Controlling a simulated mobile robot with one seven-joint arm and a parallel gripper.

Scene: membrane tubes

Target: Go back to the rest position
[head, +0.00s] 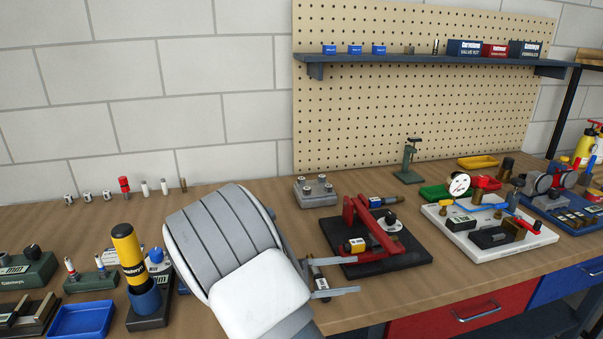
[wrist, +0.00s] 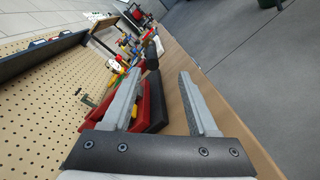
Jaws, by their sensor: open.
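My gripper (head: 334,276) is over the front of the workbench in the head view, at the left front side of a black fixture with a red frame (head: 384,255). In the wrist view my gripper (wrist: 165,95) also shows spread and empty. The red frame (wrist: 148,105) is beyond and partly behind one finger there. My white and grey wrist hides part of the bench in the head view. I cannot tell whether a finger touches the fixture.
The wooden bench (head: 240,182) is crowded. A yellow and black cylinder (head: 128,247) stands in a blue holder at left, near a blue tray (head: 82,320). A white board with a gauge (head: 497,250) is at right. A pegboard with a shelf (head: 430,62) rises behind.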

